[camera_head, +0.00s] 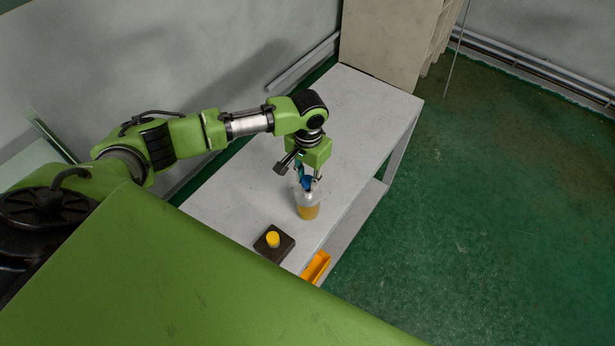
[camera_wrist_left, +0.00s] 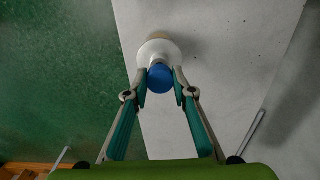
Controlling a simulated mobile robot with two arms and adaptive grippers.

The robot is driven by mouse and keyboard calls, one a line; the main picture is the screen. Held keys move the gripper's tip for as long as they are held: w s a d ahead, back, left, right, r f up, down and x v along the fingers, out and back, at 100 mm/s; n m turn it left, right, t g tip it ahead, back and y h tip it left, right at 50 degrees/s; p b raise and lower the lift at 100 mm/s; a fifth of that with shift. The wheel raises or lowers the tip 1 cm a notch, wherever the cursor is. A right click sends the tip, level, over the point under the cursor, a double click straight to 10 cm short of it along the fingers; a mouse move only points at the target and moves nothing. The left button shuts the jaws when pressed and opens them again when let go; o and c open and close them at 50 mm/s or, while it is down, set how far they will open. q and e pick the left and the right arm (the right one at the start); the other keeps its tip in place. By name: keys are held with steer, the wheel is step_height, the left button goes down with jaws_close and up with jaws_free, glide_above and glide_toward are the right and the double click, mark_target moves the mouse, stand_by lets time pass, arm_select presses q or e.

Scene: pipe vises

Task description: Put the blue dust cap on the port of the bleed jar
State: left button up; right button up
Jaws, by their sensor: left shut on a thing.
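The bleed jar (camera_head: 307,206) stands upright on the white table, with amber fluid in its lower part. Its pale shoulder also shows in the left wrist view (camera_wrist_left: 158,48). The blue dust cap (camera_wrist_left: 160,78) is between the fingertips of my left gripper (camera_wrist_left: 160,85), which is shut on it. In the head view the cap (camera_head: 307,182) is at the top of the jar, under my left gripper (camera_head: 308,181). I cannot tell whether the cap is seated on the port or just above it. My right gripper is not in view.
A dark square block (camera_head: 273,252) with a yellow cap (camera_head: 273,239) on it lies on the table left of the jar.

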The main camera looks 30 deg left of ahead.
mark_target(308, 180)
arm_select(q)
steer(key=shift+r, duration=0.1)
stand_by(0.3)
steer(key=shift+p, duration=0.5)
steer(key=shift+f+b, duration=0.7)
steer(key=shift+f, duration=0.75)
steer(key=o, duration=1)
steer(key=shift+r, duration=0.15)
step_height(308, 180, up, 12)
steer(key=shift+d+f, duration=0.1)
steer(key=shift+f, duration=0.1)
